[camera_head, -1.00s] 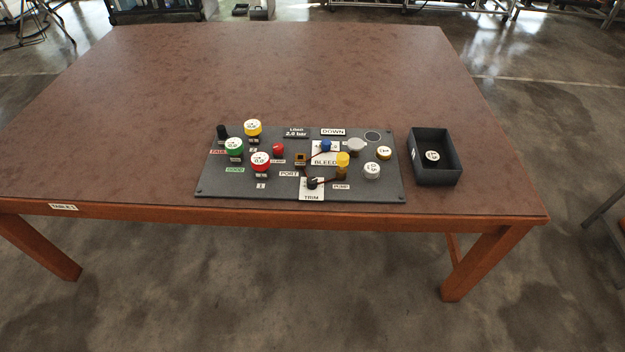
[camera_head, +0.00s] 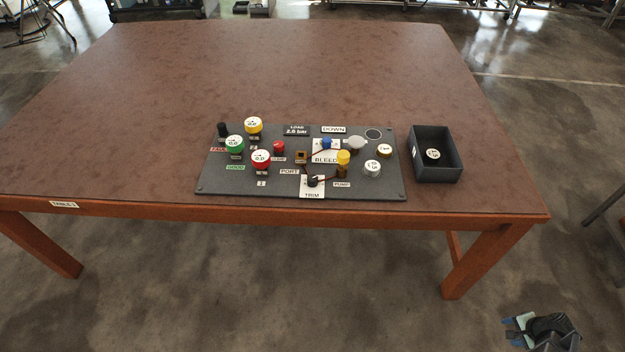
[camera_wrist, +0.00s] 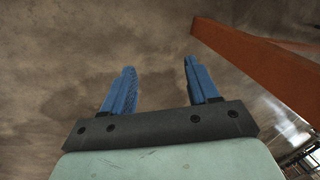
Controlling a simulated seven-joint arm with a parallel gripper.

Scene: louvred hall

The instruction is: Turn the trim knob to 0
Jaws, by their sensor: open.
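The trim knob (camera_head: 312,181) is a small dark knob on a white plate labelled TRIM (camera_head: 312,194), at the front edge of the dark grey panel (camera_head: 225,187). Its pointer and scale are too small to read. My gripper (camera_head: 508,333) shows at the bottom right of the head view, low over the floor and well apart from the panel. In the wrist view my gripper (camera_wrist: 157,80) has two blue fingers spread apart with nothing between them. The panel is not in the wrist view.
A yellow-topped part (camera_head: 343,158) and a cable (camera_head: 327,179) are close to the trim knob. An open dark box (camera_head: 437,176) is right of the panel. The table edge (camera_head: 380,209) runs in front.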

